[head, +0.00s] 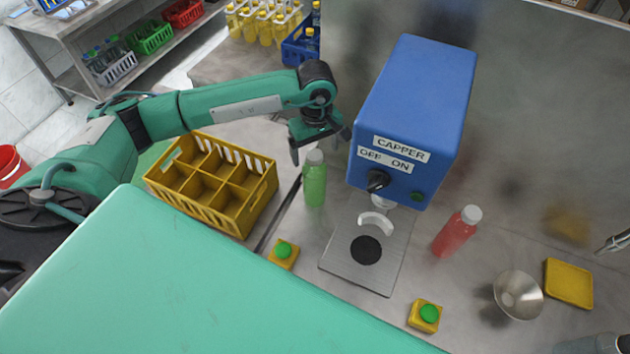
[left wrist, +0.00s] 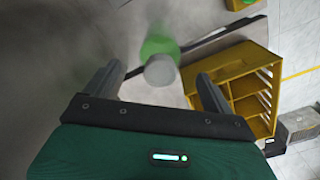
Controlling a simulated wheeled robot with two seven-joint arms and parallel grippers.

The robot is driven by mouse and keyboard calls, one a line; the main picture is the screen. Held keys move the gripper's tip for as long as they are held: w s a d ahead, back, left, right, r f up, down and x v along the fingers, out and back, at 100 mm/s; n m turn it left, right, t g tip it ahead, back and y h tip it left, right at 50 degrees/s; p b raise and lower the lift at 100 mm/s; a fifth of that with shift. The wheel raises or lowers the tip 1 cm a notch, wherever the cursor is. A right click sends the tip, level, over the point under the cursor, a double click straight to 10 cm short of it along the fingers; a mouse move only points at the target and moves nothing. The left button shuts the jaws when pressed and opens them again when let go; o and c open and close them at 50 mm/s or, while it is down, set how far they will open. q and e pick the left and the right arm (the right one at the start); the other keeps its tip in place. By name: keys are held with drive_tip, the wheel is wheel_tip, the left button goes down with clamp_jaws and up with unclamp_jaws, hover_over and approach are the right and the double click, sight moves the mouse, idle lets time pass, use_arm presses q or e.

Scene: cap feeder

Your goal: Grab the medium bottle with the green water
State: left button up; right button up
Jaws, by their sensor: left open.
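The bottle with green water (head: 315,180) stands upright on the metal table, between the yellow crate and the blue capper. It has a light grey cap. My left gripper (head: 320,150) is open just above and behind the bottle's cap in the head view. In the left wrist view the green bottle (left wrist: 160,55) shows between and beyond the two open fingers (left wrist: 160,85), cap toward the camera. I cannot tell whether a finger touches it.
The blue capper (head: 415,120) stands close right of the bottle. The empty yellow crate (head: 262,205) is to its left. A red bottle (head: 457,232), a metal funnel (head: 518,295), and yellow boxes with green buttons (head: 283,253) (head: 425,316) stand on the table.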

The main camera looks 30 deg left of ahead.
sight(315, 154)
use_arm(q)
drive_tip(key=shift+f+p, duration=0.2)
drive_tip(key=shift+p, duration=0.1)
wheel_tip(315, 154, down, 4)
drive_tip(key=p, duration=0.2)
drive_tip(key=shift+a+p, duration=0.15)
drive_tip(key=shift+p, duration=0.15)
drive_tip(key=shift+f, duration=0.35)
drive_tip(key=shift+c, duration=0.5)
drive_tip(key=shift+w, duration=0.1)
clamp_jaws()
drive_tip(key=shift+r, duration=0.15)
